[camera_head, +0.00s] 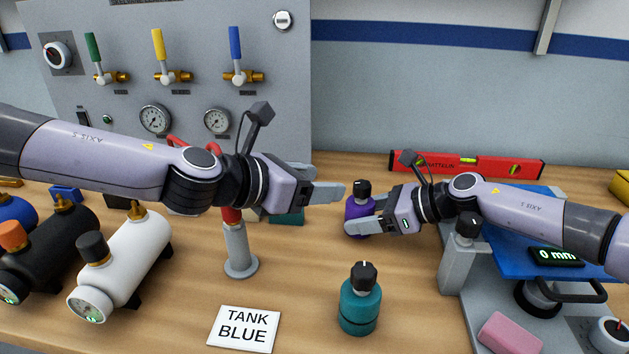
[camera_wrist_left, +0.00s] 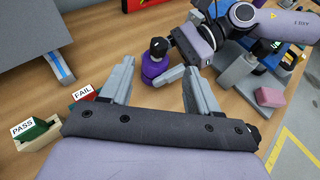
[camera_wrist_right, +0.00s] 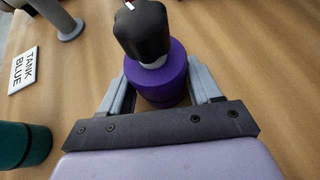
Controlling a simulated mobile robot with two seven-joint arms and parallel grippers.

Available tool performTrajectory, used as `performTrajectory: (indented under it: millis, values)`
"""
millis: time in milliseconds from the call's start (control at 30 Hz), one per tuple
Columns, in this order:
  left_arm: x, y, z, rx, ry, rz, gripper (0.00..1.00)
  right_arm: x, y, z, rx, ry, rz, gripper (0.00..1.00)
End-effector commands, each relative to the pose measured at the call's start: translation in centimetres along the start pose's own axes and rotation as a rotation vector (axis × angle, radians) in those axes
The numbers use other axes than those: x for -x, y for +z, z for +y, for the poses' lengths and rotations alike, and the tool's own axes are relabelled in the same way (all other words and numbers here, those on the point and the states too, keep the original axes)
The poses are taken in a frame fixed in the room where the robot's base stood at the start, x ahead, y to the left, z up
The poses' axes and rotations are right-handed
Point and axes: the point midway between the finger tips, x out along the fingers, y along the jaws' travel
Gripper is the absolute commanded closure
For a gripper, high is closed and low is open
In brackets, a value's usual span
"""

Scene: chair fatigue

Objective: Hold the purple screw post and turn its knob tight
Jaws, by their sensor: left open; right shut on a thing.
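The purple screw post (camera_head: 358,209) stands upright on the table with a black knob (camera_head: 361,188) on top. My right gripper (camera_head: 362,222) is shut on the purple body, below the knob. The right wrist view shows the purple body (camera_wrist_right: 162,75) between the two fingers, with the black knob (camera_wrist_right: 142,32) above it on a pale neck. My left gripper (camera_head: 330,182) is open and empty, up and to the left of the knob. In the left wrist view the post (camera_wrist_left: 157,64) lies beyond the left fingers (camera_wrist_left: 158,85), which do not touch it.
A teal post (camera_head: 360,305) with a black knob stands nearer the front. A "TANK BLUE" card (camera_head: 243,329) lies left of it. A grey stand (camera_head: 238,252) is left. A blue-plated device (camera_head: 515,252) is right. A red level (camera_head: 466,164) lies behind.

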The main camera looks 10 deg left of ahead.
Motion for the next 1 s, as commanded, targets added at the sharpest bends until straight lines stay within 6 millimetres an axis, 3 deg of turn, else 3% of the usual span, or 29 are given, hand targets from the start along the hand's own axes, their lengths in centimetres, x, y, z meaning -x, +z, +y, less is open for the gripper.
performTrajectory:
  millis: [267, 467, 700, 1000]
  values:
    - [-0.1, -0.1, -0.1, -0.001, 0.002, -0.002, 0.40, 0.0, 0.0, 0.0, 0.000, 0.001, 0.000, 0.54]
    - [-1.5, 0.2, -1.0, -0.018, 0.050, -0.059, 0.40, 0.0, 0.0, 0.0, 0.000, 0.001, 0.000, 0.54]
    - [-3.3, 1.7, -2.7, -0.009, 0.188, -0.217, 0.40, 0.0, 0.0, 0.0, 0.000, 0.001, 0.000, 0.54]
    - [-3.1, 3.2, -3.0, 0.061, 0.349, -0.361, 0.40, 0.0, 0.0, 0.0, 0.000, 0.000, 0.000, 0.54]
